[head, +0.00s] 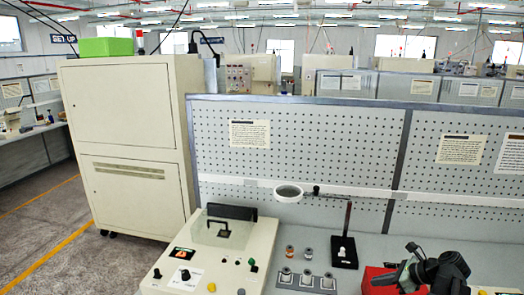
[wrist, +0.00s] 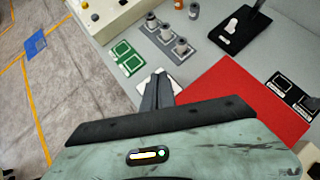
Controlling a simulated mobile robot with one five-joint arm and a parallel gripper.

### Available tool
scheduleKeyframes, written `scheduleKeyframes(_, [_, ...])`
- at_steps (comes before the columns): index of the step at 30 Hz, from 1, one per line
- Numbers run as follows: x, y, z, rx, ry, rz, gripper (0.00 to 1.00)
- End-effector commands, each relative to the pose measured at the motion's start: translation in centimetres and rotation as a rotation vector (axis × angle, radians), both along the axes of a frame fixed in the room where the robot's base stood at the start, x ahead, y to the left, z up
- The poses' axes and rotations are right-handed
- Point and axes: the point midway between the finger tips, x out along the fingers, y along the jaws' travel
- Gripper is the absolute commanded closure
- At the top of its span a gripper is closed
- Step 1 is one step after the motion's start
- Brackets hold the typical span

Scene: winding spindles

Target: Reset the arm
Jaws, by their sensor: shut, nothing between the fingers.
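My gripper (wrist: 160,80) shows in the wrist view with its two dark fingers together and nothing between them. It is over the grey bench, above a small white card (wrist: 174,86) and left of a red mat (wrist: 245,105). In the head view my arm (head: 432,268) is folded low at the right, over the red mat (head: 376,279); the fingertips are hard to make out there. A grey rack with several spindles (wrist: 166,36) lies beyond the fingers, apart from them. The rack's spindles (head: 307,278) also show in the head view.
A cream control box (head: 215,255) stands left of the spindles. A magnifier (head: 288,193) on a black stand (head: 344,252) rises behind them. Two small spools (head: 307,252) stand near the box. A pegboard (head: 300,150) closes the back.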

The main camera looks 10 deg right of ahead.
Motion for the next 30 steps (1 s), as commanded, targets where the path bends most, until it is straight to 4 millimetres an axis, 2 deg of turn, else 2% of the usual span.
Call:
scheduleKeyframes(1, [1.4, 2.3, -0.8, -0.003, 0.004, 0.045, 1.00])
scheduleKeyframes(5, [5.0, 9.4, -2.7, -0.027, 0.030, 0.184, 1.00])
scheduleKeyframes(8, [7.4, 17.2, -5.1, -0.088, 0.054, 0.359, 1.00])
scheduleKeyframes(9, [8.0, 20.6, -6.2, -0.129, 0.058, 0.449, 1.00])
scheduleKeyframes(12, [8.4, 28.0, -8.7, -0.252, 0.048, 0.689, 1.00])
scheduleKeyframes(15, [7.9, 33.5, -10.8, -0.381, 0.019, 0.926, 1.00])
scheduleKeyframes(18, [7.0, 37.7, -12.5, -0.510, -0.022, 1.160, 1.00])
scheduleKeyframes(21, [5.8, 40.6, -14.1, -0.648, -0.076, 1.417, 1.00])
scheduleKeyframes(23, [5.1, 41.4, -14.7, -0.732, -0.110, 1.574, 1.00])
scheduleKeyframes(26, [4.4, 40.6, -15.2, -0.851, -0.154, 1.802, 1.00])
scheduleKeyframes(30, [3.9, 37.9, -15.3, -0.965, -0.202, 2.069, 1.00])
